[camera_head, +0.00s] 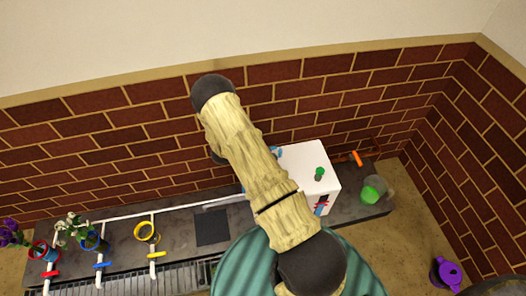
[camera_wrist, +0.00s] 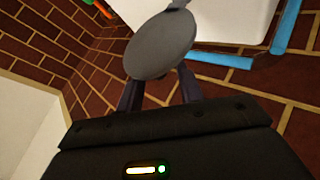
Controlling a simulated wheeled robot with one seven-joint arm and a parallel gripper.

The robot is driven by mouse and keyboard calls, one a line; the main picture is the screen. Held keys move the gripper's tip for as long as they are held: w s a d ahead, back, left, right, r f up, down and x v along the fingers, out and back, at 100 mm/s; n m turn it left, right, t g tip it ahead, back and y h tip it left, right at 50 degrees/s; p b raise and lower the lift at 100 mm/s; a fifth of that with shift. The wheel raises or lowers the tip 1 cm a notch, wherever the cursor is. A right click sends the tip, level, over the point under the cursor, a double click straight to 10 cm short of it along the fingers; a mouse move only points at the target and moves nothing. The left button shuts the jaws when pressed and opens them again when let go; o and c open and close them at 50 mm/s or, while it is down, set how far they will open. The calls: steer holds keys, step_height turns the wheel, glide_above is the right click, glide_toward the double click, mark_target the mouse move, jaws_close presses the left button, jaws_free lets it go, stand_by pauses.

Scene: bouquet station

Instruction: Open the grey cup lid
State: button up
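A flat grey oval disc (camera_wrist: 162,45), which looks like the grey cup lid, is just beyond my fingers in the wrist view. A narrow grey piece joins its upper right edge. The cup beneath it cannot be made out. My gripper (camera_wrist: 158,84) has its two dark fingers apart, with a gap between them. The disc overlaps the area at the fingertips; whether they touch it is unclear. In the head view my arm covers the gripper, and I cannot pick out the lid there.
A white box (camera_head: 302,160) with a green knob stands on the dark counter (camera_head: 345,210). Blue tubing (camera_wrist: 222,60) runs beside it. A green object (camera_head: 370,194) is at right, a yellow ring (camera_head: 146,231) and flower pots at left. Brick wall lies behind.

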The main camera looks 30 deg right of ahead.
steer(key=p+v, duration=0.1)
steer(key=v, duration=1.4)
steer(key=shift+p, duration=0.35)
steer(key=shift+w+a, duration=0.1)
steer(key=shift+w, duration=0.05)
